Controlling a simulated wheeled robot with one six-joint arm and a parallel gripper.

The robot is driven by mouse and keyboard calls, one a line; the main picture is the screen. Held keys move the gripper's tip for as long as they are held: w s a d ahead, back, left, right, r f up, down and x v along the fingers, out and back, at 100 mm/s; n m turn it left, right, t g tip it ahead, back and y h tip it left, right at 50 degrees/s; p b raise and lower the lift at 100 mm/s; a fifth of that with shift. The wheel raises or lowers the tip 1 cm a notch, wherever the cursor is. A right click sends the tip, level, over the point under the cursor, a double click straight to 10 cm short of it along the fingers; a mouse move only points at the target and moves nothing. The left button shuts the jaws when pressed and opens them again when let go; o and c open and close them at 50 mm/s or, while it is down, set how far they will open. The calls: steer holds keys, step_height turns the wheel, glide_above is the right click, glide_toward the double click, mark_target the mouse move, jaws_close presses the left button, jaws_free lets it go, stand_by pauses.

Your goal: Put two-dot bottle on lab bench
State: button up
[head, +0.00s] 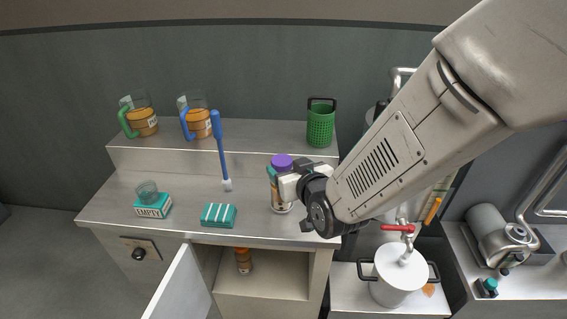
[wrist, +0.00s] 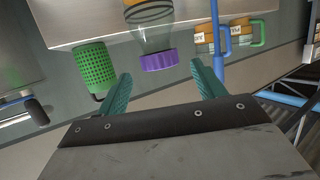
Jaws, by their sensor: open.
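A clear bottle with a purple cap (head: 282,160) and orange contents stands upright on the lab bench (head: 130,190), near its right end. I cannot make out any dots on it. My gripper (head: 276,175) is at the bottle, partly covering it. In the wrist view the purple cap (wrist: 160,60) lies ahead, between the open teal fingertips (wrist: 161,75). The fingers do not visibly touch it. A second small orange bottle (head: 243,260) stands inside the open cabinet under the bench; its markings are too small to read.
Two handled jugs (head: 145,122) and a green basket (head: 320,124) stand on the raised back shelf. A blue brush (head: 222,150), a teal striped block (head: 219,215) and an EMPTY box (head: 153,206) are on the bench. The cabinet door (head: 182,285) hangs open. A white pot (head: 398,275) is at right.

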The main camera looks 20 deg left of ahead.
steer(key=v, duration=0.7)
steer(key=d+r+m+g+h, duration=0.2)
steer(key=d+r+h, duration=0.1)
steer(key=d, duration=0.8)
steer(key=d+r+m+g+h, duration=0.2)
steer(key=d+h, duration=0.1)
steer(key=d, duration=0.8)
steer(key=s+d+r+m+g+h, duration=0.1)
steer(key=s+d+r+m+g, duration=0.1)
steer(key=s+d, duration=0.6)
steer(key=s+d+r+m+g+h, duration=0.2)
steer(key=s+d+r+g, duration=0.1)
steer(key=s+d, duration=0.4)
steer(key=s, duration=0.3)
steer(key=shift+s+d+g+h, duration=0.3)
steer(key=shift+s+d+g, duration=0.1)
